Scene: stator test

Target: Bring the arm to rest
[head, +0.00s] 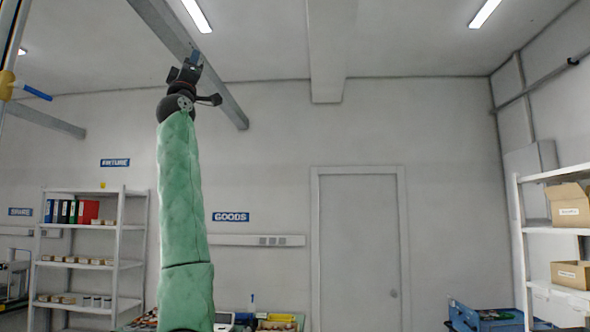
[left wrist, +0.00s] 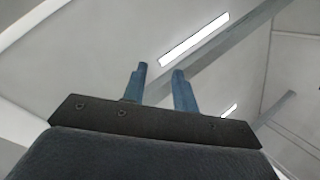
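My left arm in its green padded sleeve rises from the bottom of the head view. My left gripper (head: 194,60) is at its top, raised high near the ceiling beam. In the left wrist view the two blue fingers of my left gripper (left wrist: 161,82) stand apart with a gap between them. Nothing is held between them; only ceiling and a lamp show behind. My right gripper is not in view in either picture.
A shelf with folders (head: 88,211) stands at the left, and a shelf with cardboard boxes (head: 569,203) at the right. A closed door (head: 360,250) is in the back wall. Blue crates (head: 487,318) are low at the right. A ceiling beam (head: 228,103) passes behind the gripper.

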